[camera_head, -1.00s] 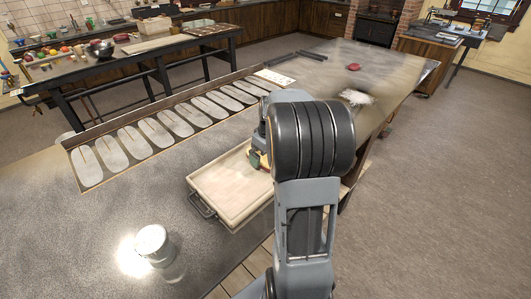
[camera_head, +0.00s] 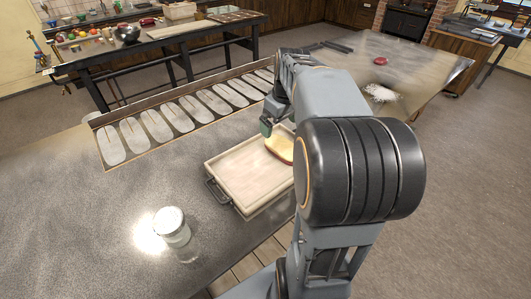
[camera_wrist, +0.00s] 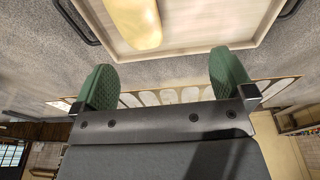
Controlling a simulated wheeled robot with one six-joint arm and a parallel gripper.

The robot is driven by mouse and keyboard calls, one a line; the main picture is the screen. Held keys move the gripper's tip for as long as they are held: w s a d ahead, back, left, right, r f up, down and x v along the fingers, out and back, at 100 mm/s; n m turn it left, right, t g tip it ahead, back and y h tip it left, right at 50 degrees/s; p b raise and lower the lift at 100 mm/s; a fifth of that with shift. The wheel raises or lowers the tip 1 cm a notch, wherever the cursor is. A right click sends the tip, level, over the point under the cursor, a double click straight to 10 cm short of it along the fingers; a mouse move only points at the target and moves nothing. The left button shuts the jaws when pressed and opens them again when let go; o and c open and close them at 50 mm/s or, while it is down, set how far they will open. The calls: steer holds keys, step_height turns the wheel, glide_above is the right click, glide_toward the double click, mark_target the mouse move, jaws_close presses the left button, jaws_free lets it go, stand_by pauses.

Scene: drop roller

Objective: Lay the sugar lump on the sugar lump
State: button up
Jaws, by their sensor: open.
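My gripper (camera_wrist: 164,80) is open and empty in the wrist view, its two green fingers wide apart. In the head view one green fingertip (camera_head: 266,127) shows by the far edge of the wooden tray (camera_head: 235,178), and my arm hides the rest. I cannot make out a sugar lump in either view. A yellowish, bread-like piece (camera_head: 281,146) lies in the tray, partly hidden by my arm. It also shows in the wrist view (camera_wrist: 137,22), apart from the fingers.
The tray has dark handles. A glass jar with a metal lid (camera_head: 173,228) stands at the counter's front left. A long holder with several pale oval slots (camera_head: 185,117) lies behind the tray. White powder (camera_head: 380,92) and a red item (camera_head: 381,60) are at the right.

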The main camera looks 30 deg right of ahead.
steer(key=s+a+f, duration=0.2)
steer(key=s+a, duration=0.1)
steer(key=a, duration=0.2)
steer(key=s+a+f+m+t, duration=0.1)
steer(key=s+a+f, duration=0.1)
steer(key=a, duration=0.4)
steer(key=s+a+f+t, duration=0.1)
steer(key=s+a+f, duration=0.1)
steer(key=s+a, duration=0.3)
steer(key=shift+s+a+m, duration=0.1)
steer(key=shift+a+m, duration=0.2)
steer(key=shift+a, duration=0.2)
steer(key=shift+s+a+f, duration=0.2)
steer(key=shift+s+f, duration=0.05)
